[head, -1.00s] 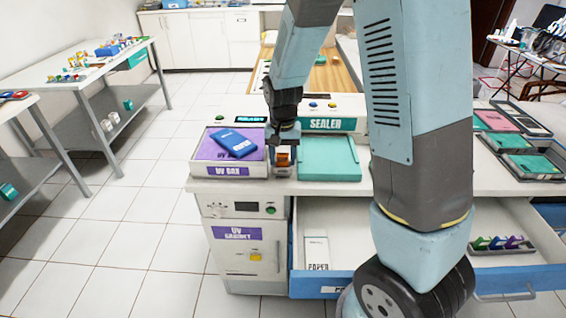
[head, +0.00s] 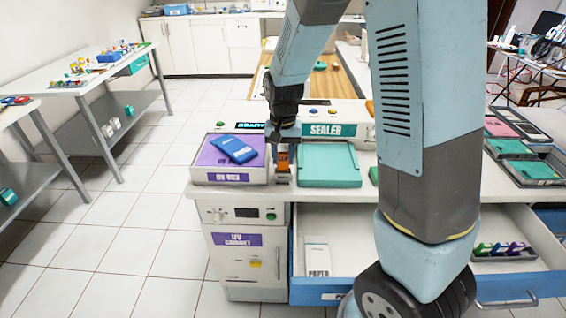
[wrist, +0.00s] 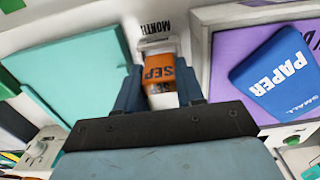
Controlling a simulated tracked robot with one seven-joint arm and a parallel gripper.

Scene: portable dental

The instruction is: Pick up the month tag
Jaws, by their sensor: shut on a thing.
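The month tag is orange and marked SEP (wrist: 158,72). In the wrist view it sits between the two blue-grey fingers of my gripper (wrist: 160,90), which is shut on it. Just beyond the tag is a small white holder (wrist: 157,44) with lettering that starts MONT. I cannot tell whether the tag still touches the holder. In the head view the orange tag (head: 282,161) shows below my gripper (head: 283,146), between the UV box and the teal tray.
The UV box (head: 200,176) with a blue PAPER packet (head: 233,149) stands close on the left. The teal tray (head: 328,166) is close on the right, with the sealer (head: 326,130) behind. An open drawer (head: 350,246) juts out below.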

